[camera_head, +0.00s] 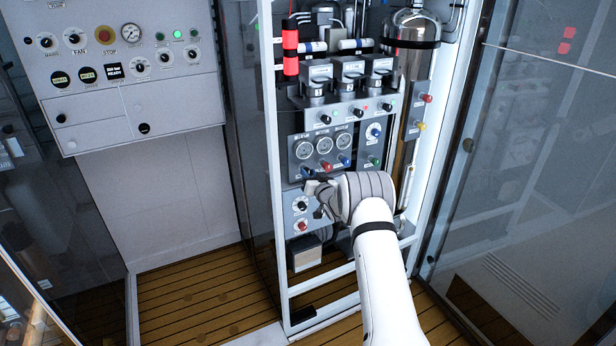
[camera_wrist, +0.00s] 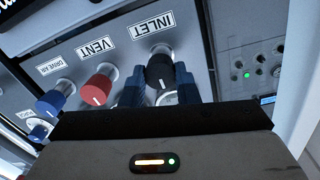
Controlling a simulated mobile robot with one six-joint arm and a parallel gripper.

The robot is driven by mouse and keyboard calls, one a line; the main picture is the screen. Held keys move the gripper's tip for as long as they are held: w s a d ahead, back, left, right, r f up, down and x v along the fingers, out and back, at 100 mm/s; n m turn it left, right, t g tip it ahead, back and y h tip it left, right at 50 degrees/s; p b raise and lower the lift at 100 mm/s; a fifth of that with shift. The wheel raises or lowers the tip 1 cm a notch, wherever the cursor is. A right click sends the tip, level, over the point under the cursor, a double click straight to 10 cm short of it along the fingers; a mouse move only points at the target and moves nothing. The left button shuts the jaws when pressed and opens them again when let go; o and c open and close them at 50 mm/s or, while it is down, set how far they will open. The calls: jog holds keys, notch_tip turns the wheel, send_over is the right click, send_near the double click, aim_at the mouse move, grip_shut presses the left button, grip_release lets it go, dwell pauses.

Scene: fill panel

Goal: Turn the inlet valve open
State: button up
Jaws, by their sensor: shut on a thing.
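The inlet valve (camera_wrist: 159,69) is a black knob on a grey panel, under a white INLET label (camera_wrist: 148,27) that appears upside down in the wrist view. A white pointer mark shows on the knob's near edge. My gripper (camera_wrist: 160,84) has its two dark blue fingers on either side of the knob and is shut on it. In the head view my gripper (camera_head: 309,174) is at the lower left of the gauge panel, and its fingers hide the knob there.
The red VENT knob (camera_wrist: 98,88) and blue DRIVE AIR knob (camera_wrist: 56,98) sit beside it in the wrist view. Three gauges (camera_head: 324,143) are above. A white frame post (camera_head: 269,120) stands left of the panel, and a lower switch panel (camera_head: 301,213) is below my gripper.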

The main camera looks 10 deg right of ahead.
jog(key=m+b, duration=0.7)
jog(key=b, duration=0.7)
jog(key=m+b, duration=0.8)
jog(key=b, duration=0.7)
jog(key=m+g+y+b, duration=0.1)
jog(key=m+b, duration=0.6)
jog(key=b, duration=0.7)
jog(key=shift+d+f+m+b, duration=0.1)
jog(key=shift+f+m+b, duration=0.25)
jog(key=shift+m+b, duration=0.05)
dwell(0.5)
